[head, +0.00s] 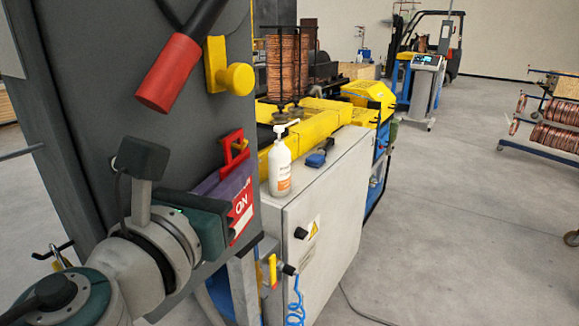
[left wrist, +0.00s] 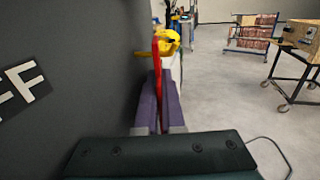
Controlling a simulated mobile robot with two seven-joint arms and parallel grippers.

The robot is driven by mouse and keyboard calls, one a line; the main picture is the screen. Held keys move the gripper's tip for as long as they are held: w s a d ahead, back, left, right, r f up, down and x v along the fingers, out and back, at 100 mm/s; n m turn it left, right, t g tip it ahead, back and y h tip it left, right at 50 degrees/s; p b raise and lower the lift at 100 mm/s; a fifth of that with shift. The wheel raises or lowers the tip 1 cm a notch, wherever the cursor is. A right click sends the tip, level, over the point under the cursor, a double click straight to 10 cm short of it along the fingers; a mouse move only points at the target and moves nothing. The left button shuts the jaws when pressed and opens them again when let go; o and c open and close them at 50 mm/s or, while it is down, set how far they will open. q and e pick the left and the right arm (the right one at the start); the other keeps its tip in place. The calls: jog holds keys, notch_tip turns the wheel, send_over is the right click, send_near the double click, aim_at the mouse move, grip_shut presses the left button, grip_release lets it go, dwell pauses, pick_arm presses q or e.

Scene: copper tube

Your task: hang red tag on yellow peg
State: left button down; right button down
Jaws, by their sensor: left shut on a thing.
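The red tag (head: 227,147) is a flat piece with an opening near its top. My left gripper (head: 236,172) is shut on its lower part with purple fingers and holds it upright beside the dark panel. The tag shows edge-on between the fingers (left wrist: 156,108) in the left wrist view (left wrist: 156,62). The yellow peg (head: 238,79) sticks out of the panel above the tag and ends in a round knob. The tag is below the peg and apart from it in the head view. My right gripper is not in view.
A lever with a red grip (head: 168,72) hangs in front of the dark panel (head: 105,100), left of the peg. A red "ON" label (head: 241,208) sits below my gripper. A white pump bottle (head: 280,168) stands on a grey cabinet (head: 325,190) to the right. Open floor lies further right.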

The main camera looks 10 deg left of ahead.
pick_arm(q)
jog(key=c, duration=1)
grip_release()
jog(key=shift+o, duration=0.2)
jog(key=shift+a, duration=0.1)
jog(key=shift+a, duration=0.1)
jog(key=shift+s, duration=0.1)
